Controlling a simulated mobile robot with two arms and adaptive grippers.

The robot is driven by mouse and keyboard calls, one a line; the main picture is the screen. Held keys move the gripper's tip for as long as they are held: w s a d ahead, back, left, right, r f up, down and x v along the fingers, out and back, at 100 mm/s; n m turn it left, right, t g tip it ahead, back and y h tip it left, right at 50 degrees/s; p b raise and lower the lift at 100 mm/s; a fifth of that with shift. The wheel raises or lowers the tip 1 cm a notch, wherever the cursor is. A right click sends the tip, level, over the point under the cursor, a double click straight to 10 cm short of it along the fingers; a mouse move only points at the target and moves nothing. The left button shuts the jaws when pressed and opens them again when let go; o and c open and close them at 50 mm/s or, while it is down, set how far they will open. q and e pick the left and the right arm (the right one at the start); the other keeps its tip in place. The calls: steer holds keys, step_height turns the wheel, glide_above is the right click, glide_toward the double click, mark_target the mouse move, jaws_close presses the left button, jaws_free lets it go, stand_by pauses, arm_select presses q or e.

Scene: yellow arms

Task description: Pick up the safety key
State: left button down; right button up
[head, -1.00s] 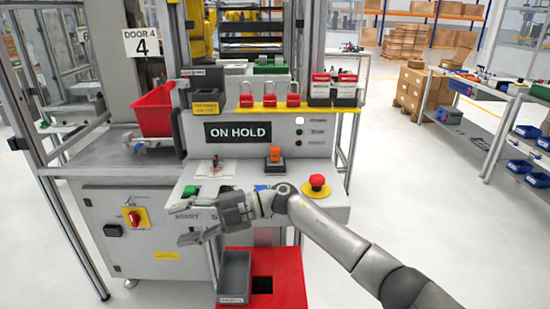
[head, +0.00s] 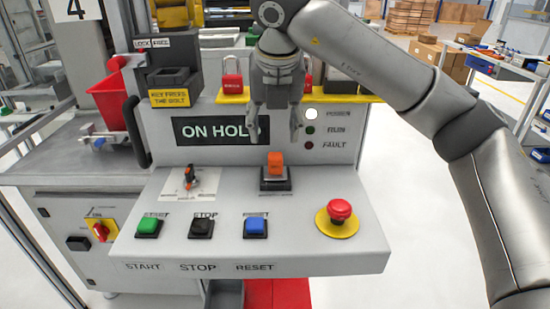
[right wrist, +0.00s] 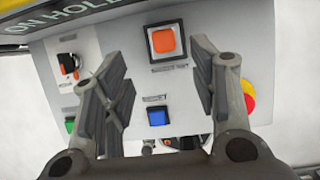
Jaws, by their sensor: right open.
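The orange safety key (head: 276,160) stands upright in a square black holder (head: 275,184) on the sloped grey control panel. My right gripper (head: 274,132) points down just above it, open and empty, its two fingers spread to either side. In the right wrist view the key (right wrist: 163,41) shows from above as an orange square in its dark holder, near the fingertips. The right gripper (right wrist: 158,50) has its fingers apart and I see no contact with the key. My left gripper is not in view.
A small orange-and-black switch (head: 188,178) sits left of the key. Green (head: 148,227), black (head: 201,227) and blue (head: 256,227) buttons line the front. A red emergency button (head: 339,210) is at right.

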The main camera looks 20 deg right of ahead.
mark_target(275, 155)
steer(key=x, duration=0.4)
steer(key=shift+w+d+f+p, duration=0.1)
steer(key=shift+d+f+p, duration=0.1)
steer(key=shift+d+p, duration=0.15)
steer(key=p+x, duration=0.1)
steer(key=x, duration=0.4)
steer(key=shift+f, duration=0.3)
steer(key=shift+c, duration=0.2)
steer(key=c, duration=0.5)
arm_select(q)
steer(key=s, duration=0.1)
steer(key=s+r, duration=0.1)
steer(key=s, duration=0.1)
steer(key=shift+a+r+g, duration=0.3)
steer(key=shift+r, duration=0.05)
arm_select(e)
steer(key=c, duration=0.6)
